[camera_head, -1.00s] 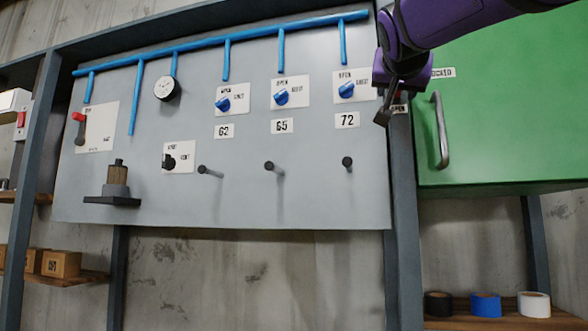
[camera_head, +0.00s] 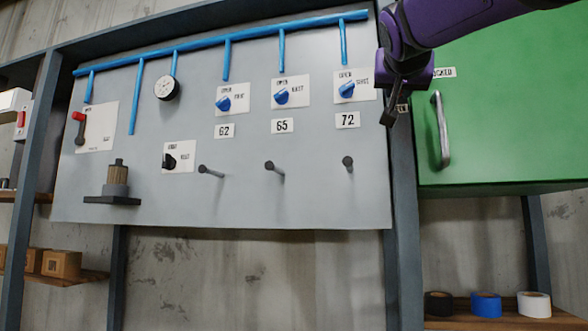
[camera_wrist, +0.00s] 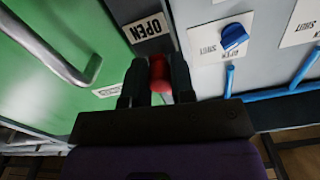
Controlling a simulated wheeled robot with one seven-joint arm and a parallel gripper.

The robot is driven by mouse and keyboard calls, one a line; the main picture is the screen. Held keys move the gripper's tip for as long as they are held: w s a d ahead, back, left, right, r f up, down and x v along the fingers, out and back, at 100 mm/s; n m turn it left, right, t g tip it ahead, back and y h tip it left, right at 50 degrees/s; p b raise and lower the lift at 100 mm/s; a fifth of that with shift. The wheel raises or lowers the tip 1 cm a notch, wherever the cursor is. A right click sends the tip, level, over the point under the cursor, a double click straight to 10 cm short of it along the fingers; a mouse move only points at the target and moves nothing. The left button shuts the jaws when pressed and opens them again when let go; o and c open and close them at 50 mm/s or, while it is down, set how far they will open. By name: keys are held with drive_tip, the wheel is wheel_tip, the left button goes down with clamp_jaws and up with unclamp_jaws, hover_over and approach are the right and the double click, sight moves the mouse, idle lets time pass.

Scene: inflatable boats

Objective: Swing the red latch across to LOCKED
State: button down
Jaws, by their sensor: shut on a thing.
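The red latch (camera_wrist: 158,74) shows in the wrist view between the two fingers of my gripper (camera_wrist: 157,82), which is shut on it. In the head view my gripper (camera_head: 391,108) is at the post between the grey panel and the green door, and it hides the latch. The LOCKED label (camera_head: 445,72) is to the right of my gripper on the green door, its left end covered. The OPEN label (camera_wrist: 148,27) shows upside down in the wrist view, just beyond the latch, on the dark post.
The green door (camera_head: 500,110) has a metal handle (camera_head: 441,130) just right of my gripper. The grey panel (camera_head: 300,200) to the left carries blue valve knobs, blue pipes (camera_head: 227,60) and protruding pegs (camera_head: 348,162). Tape rolls (camera_head: 486,305) stand on a shelf below.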

drive_tip(key=d+r+n, duration=0.1)
drive_tip(key=n, duration=0.3)
drive_tip(key=s+d+r+n, duration=0.1)
drive_tip(key=n, duration=0.3)
drive_tip(key=d+n, duration=0.1)
drive_tip(key=n, duration=0.3)
drive_tip(key=shift+s+d+r, duration=0.15)
drive_tip(key=shift+d+r, duration=0.2)
drive_tip(key=shift+r, duration=0.05)
drive_tip(key=c, duration=1.9)
unclamp_jaws()
drive_tip(key=shift+s+d+r+n, duration=0.1)
drive_tip(key=shift+r+n, duration=0.2)
drive_tip(key=shift+n, duration=0.55)
drive_tip(key=shift+w+r+n, duration=0.1)
drive_tip(key=shift+r+n, duration=0.15)
drive_tip(key=shift+n, duration=0.55)
drive_tip(key=shift+s+d+r+n, duration=0.1)
drive_tip(key=shift+r+n, duration=0.2)
drive_tip(key=shift+n, duration=0.55)
drive_tip(key=shift+r, duration=0.1)
clamp_jaws()
drive_tip(key=o, duration=0.9)
unclamp_jaws()
